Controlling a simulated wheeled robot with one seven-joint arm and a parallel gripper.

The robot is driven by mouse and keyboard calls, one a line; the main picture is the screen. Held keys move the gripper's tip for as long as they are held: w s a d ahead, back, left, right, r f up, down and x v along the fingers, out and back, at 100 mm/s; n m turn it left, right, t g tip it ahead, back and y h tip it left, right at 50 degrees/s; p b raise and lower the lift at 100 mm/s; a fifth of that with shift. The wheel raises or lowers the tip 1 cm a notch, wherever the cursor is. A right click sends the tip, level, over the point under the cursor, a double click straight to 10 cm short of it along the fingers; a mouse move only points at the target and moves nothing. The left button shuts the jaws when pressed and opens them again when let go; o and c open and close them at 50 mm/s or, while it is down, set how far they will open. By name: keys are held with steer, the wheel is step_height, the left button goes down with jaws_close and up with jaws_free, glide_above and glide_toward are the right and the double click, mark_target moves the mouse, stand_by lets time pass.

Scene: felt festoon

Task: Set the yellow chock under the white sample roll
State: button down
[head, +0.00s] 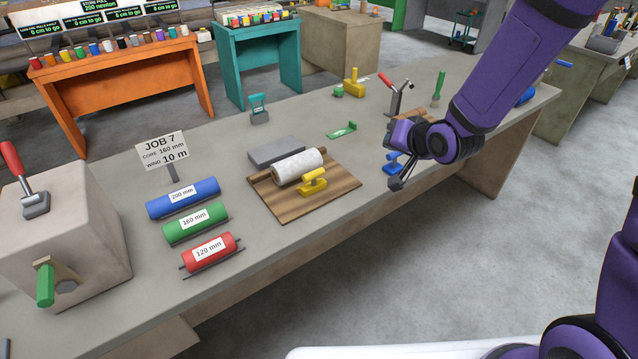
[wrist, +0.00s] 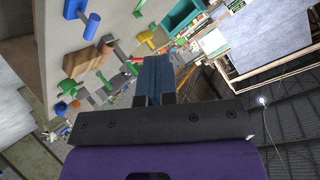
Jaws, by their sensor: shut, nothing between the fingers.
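The white sample roll (head: 298,166) lies on a brown wooden board (head: 275,205) on the bench. The yellow chock (head: 313,182), a small block with a raised grip, sits on the same board at the roll's near side, close to its right end. It looks right against the roll, but I cannot tell whether they touch. Roll and chock are not clearly seen there.
A grey slab (head: 276,151) lies behind the roll. Blue (head: 183,197), green (head: 195,222) and red (head: 207,250) labelled cores lie to the left. A blue piece (head: 392,163) stands beside my gripper. Another yellow piece (head: 354,86) stands farther back. Bare bench lies between board and gripper.

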steer(key=s+a+f+m+t+y, duration=0.1)
steer(key=a+f+m+y, duration=0.25)
steer(key=a+f, duration=0.45)
steer(key=m+t+y, duration=0.2)
steer(key=m+t, duration=0.2)
steer(key=m, duration=0.2)
glide_toward(314, 178)
steer(key=x, duration=0.7)
steer(key=shift+w+a, duration=0.15)
steer(key=shift+w, duration=0.15)
